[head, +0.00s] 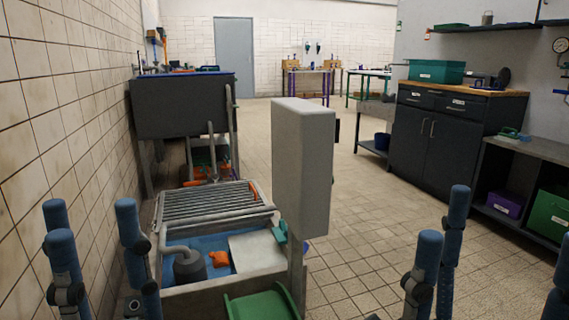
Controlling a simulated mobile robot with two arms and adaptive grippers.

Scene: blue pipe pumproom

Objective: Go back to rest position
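My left gripper (93,228) shows at the bottom left, its blue-tipped fingers upright and spread apart. Nothing is seen between them. My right gripper (505,240) is at the bottom right, partly cut off by the picture's edge. Its blue-tipped fingers are also upright and wide apart, with only floor and shelving seen behind them. Both grippers are in front of the low basin (215,293) and the floor, in the near foreground. The palms and most of both arms are out of the picture.
The basin has a slatted rack (215,202), a grey pump-like part (188,267) and an orange piece (218,259). A green bin (262,305) is at its front. A tall grey box (303,165) stands beside it. A dark cabinet (440,130) lines the right. Tiled floor (375,220) is clear between.

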